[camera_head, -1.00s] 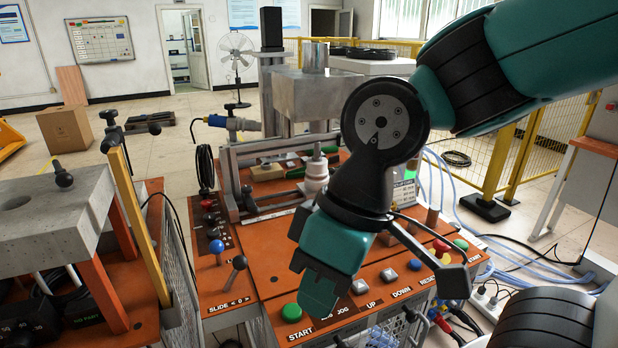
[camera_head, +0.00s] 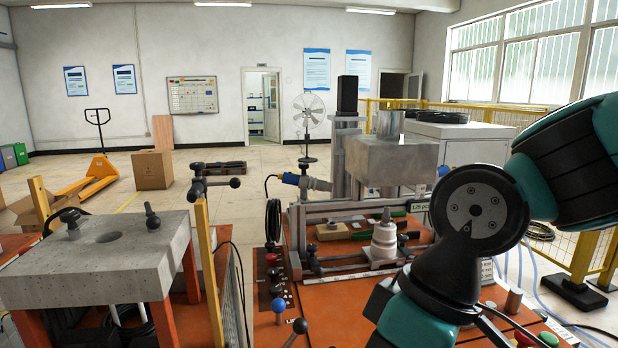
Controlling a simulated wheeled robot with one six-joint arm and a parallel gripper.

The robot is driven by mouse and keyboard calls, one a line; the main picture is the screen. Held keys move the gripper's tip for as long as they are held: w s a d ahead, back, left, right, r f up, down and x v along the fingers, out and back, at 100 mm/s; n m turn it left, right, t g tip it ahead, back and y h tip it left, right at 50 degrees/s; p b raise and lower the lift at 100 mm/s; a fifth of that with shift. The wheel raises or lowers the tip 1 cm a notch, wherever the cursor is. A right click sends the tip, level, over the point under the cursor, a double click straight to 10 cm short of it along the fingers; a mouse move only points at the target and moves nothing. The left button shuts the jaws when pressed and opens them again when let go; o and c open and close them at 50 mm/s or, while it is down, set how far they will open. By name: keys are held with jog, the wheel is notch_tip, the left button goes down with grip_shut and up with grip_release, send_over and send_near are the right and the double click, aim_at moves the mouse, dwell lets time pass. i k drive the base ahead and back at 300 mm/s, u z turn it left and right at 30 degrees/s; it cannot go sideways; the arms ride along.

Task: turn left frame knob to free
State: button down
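The metal frame (camera_head: 297,232) stands on the orange machine top around a pale block. A black lever-type knob (camera_head: 314,263) sits at its left front corner, and another black knob (camera_head: 405,243) sits at its right side. I take the left one as the left frame knob; its exact turn angle is too small to tell. My arm reaches in from the right, and its wrist is right of the left knob, apart from it in the picture. My gripper's fingers are cut off below the bottom edge.
A blue ball lever (camera_head: 278,305) and small black knobs stand on the left of the orange top (camera_head: 330,298). A concrete-topped stand (camera_head: 90,262) is at left, with a yellow post (camera_head: 208,262) beside it. A metal block (camera_head: 388,160) overhangs the frame.

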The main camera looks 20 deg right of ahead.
aim_at(303, 166)
jog(key=u, duration=0.5)
jog(key=k, duration=0.6)
jog(key=u, duration=0.75)
jog(key=i, duration=1.3)
jog(key=z, duration=1.1)
jog(key=i, duration=0.3)
jog(key=z, duration=0.3)
